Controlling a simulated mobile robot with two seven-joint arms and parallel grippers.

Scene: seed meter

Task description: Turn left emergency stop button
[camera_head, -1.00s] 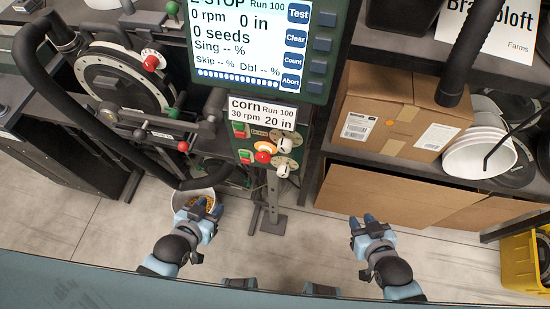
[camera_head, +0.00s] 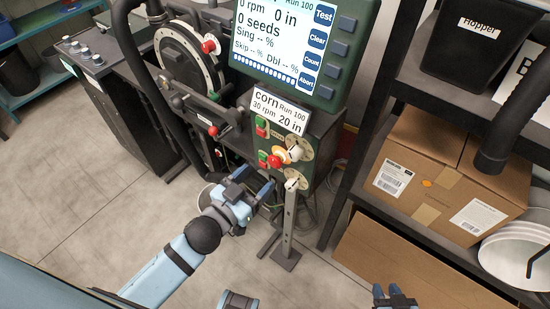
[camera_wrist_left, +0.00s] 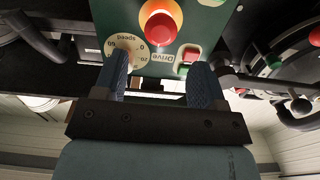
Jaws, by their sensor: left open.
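The red emergency stop button (camera_head: 274,161) with its yellow-orange collar sits low on the green control panel, left of a white knob (camera_head: 295,153). In the left wrist view the red button (camera_wrist_left: 159,28) is at the top centre, beyond my fingertips. My left gripper (camera_head: 256,186) is open and empty, below and to the left of the button and apart from it. In the left wrist view its two blue fingers (camera_wrist_left: 160,82) stand apart beneath the panel. My right gripper (camera_head: 394,292) shows at the bottom edge; its jaw opening is unclear.
A display screen (camera_head: 293,40) is above the panel. Green and red switches (camera_head: 262,127) are beside the button. A metal post (camera_head: 288,225) stands below. A round machine wheel (camera_head: 190,60) is at left, and a cardboard box (camera_head: 445,175) is on the right shelf.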

